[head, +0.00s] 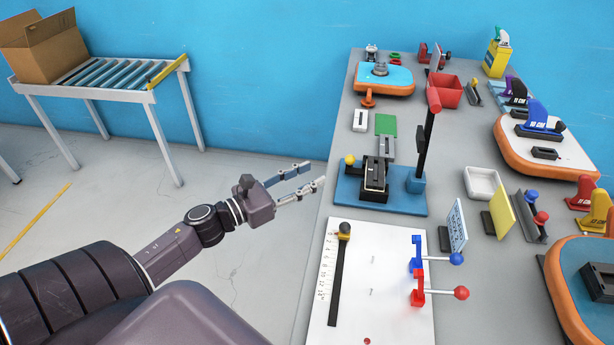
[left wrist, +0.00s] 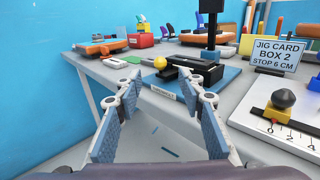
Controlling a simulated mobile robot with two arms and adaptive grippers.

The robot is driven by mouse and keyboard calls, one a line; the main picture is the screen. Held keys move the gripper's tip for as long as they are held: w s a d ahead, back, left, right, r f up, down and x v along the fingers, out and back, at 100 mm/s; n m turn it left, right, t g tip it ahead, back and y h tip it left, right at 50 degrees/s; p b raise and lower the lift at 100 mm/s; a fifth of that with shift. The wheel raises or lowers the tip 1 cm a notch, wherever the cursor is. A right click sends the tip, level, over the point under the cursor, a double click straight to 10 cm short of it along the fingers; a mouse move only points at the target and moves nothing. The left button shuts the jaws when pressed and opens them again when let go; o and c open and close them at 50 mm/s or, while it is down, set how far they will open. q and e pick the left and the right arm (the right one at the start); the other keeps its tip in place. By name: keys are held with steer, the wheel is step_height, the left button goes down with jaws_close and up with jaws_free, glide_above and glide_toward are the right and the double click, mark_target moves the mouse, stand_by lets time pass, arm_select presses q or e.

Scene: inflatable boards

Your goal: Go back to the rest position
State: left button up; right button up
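My left gripper (head: 308,179) is open and empty in the head view, over the floor just left of the long grey table (head: 305,290). Its two fingers point right, toward the table's left edge. In the left wrist view the spread fingers (left wrist: 160,105) have nothing between them, and the table edge lies ahead of them. My right gripper shows in neither view.
On the table are a blue-based press (head: 415,185) with a yellow knob, a white board (head: 385,270) with a ruler and red and blue toggle clamps, and a jig card (head: 456,225). Inflatable boards (head: 540,145) lie right. A roller stand with a cardboard box (head: 45,50) stands back left. Floor left is clear.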

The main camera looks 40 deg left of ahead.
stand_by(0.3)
arm_select(q)
steer(key=s+a+f+n+g+y, duration=0.1)
steer(key=a+f+n+y, duration=0.15)
steer(key=f+n, duration=0.5)
steer(key=s+a+f+n+g+y, duration=0.1)
steer(key=s+a+f+n+y, duration=0.3)
steer(key=f, duration=0.7)
steer(key=s+d+f+n+g, duration=0.15)
steer(key=s+f+n, duration=0.35)
steer(key=f, duration=0.5)
steer(key=s+d+f+n+g, duration=0.1)
steer(key=s+f+n+g, duration=0.2)
steer(key=f+n, duration=0.5)
steer(key=s+d+f+n+g, duration=0.3)
steer(key=s+f, duration=0.4)
steer(key=s, duration=0.3)
steer(key=s+d+f+n+g, duration=0.3)
steer(key=s+d+f+n, duration=0.2)
steer(key=s, duration=0.6)
steer(key=s+d+f+n+g, duration=0.3)
steer(key=s+d+f+n, duration=0.2)
steer(key=s+d+f, duration=0.3)
step_height(320, 180, down, 2)
steer(key=shift+s+d+h, duration=0.15)
steer(key=shift+s+h, duration=0.2)
steer(key=shift+s, duration=0.8)
